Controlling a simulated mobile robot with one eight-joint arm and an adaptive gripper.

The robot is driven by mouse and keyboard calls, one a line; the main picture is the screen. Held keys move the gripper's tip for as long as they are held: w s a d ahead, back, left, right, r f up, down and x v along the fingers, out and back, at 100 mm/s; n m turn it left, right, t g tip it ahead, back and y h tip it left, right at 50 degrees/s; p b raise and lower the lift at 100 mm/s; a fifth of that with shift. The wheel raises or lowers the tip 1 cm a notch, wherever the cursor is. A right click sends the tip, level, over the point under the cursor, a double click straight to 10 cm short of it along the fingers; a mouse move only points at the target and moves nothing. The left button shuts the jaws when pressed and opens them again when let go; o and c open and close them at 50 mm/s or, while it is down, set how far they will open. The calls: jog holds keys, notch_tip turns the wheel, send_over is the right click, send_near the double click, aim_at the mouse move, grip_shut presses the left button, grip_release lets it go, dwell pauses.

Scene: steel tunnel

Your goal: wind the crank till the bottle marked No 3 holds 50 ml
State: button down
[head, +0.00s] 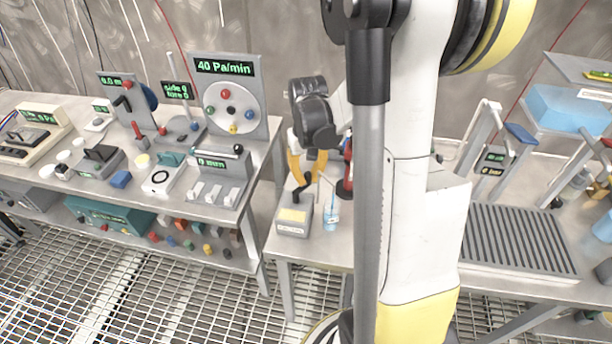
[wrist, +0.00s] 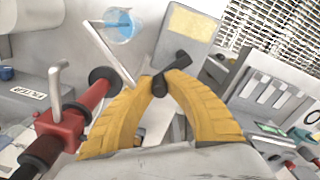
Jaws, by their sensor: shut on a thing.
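My gripper (head: 302,182) reaches down over the bench in the head view. In the wrist view its yellow fingertips (wrist: 165,84) are shut on a black crank handle (wrist: 177,61), at the near end of a grey box (wrist: 190,24) with a cream label. That box (head: 293,228) also shows in the head view. A clear vessel with blue liquid (wrist: 121,27) stands beside the box; it also shows in the head view (head: 331,220). A thin pale bent tube (wrist: 108,52) runs near it. I cannot read a No 3 mark or the level in ml.
A red fitting with black ends (wrist: 70,125) stands close left of my fingers in the wrist view. In the head view, the left bench (head: 255,165) is crowded with devices and displays. A ribbed grey plate (head: 520,240) lies on the right. My arm hides much of the middle bench.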

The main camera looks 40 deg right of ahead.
dwell(0.3)
jog(key=c, duration=1.4)
grip_release()
jog(key=shift+o, duration=0.2)
notch_tip(320, 180, up, 12)
